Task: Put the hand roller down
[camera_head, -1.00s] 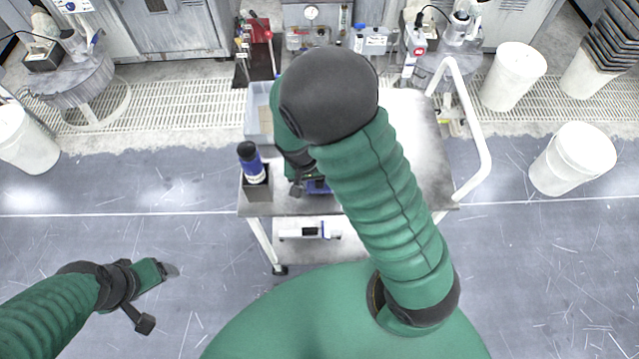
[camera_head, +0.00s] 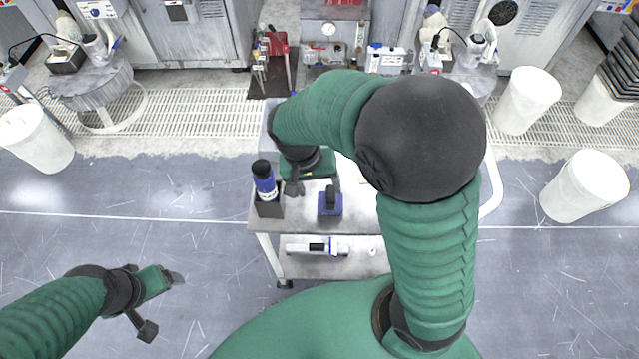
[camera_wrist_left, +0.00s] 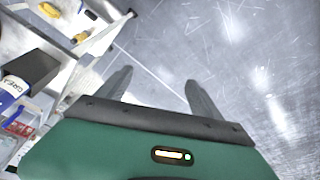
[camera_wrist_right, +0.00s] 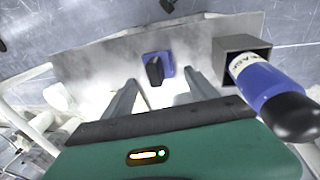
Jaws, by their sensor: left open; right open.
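A blue piece with a black upright grip, which looks like the hand roller (camera_head: 330,203), rests on the cart top (camera_head: 352,220) near its front edge. It also shows in the right wrist view (camera_wrist_right: 166,66), just beyond and between the fingertips. My right gripper (camera_wrist_right: 160,80) is open and empty, apart from it. In the head view my right arm covers much of the cart, and the right fingertips are hard to make out. My left gripper (camera_head: 176,277) is open and empty over the floor at lower left; its spread fingers show in the left wrist view (camera_wrist_left: 157,78).
A blue bottle with a black cap (camera_head: 264,180) stands in a dark square holder (camera_head: 268,208) at the cart's front left corner, close to my right gripper. A grey bin is partly hidden behind my right arm. A white and blue tool (camera_head: 318,247) lies on the lower shelf.

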